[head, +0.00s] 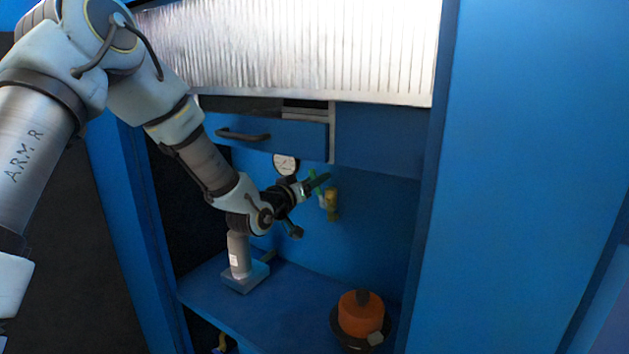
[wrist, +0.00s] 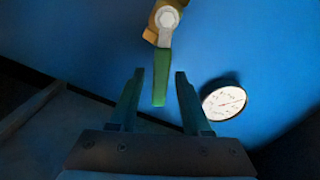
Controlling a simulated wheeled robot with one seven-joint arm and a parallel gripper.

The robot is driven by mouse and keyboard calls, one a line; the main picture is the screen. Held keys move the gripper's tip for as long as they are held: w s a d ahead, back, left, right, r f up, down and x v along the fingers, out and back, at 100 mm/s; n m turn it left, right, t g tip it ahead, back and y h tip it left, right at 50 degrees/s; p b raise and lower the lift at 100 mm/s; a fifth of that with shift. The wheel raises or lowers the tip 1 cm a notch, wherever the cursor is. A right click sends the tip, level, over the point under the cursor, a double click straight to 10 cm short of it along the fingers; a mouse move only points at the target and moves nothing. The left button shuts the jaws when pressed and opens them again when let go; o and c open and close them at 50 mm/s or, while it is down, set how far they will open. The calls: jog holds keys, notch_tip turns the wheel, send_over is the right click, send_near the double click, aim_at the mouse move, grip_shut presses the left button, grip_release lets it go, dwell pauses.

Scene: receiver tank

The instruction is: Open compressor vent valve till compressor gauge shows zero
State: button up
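The vent valve has a brass body (head: 332,204) on the blue back wall and a green lever handle (head: 314,182). In the wrist view the brass body (wrist: 154,24) is at the top, and the green handle (wrist: 161,77) points down towards my gripper. My gripper (wrist: 154,74) is open, with the handle's end between its two fingertips and no visible contact. In the head view my gripper (head: 309,186) is at the valve and partly hides the handle. The round white gauge (head: 286,164) is left of the valve; it also shows in the wrist view (wrist: 224,102). Its reading is too small to tell.
A blue drawer (head: 272,136) with a dark handle is above the gauge. A grey-based device with a pale cylinder (head: 239,258) stands on the blue shelf (head: 290,290). An orange round object (head: 361,314) is at the shelf's front right. The shelf between them is clear.

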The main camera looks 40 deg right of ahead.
grip_shut()
dwell(1.2)
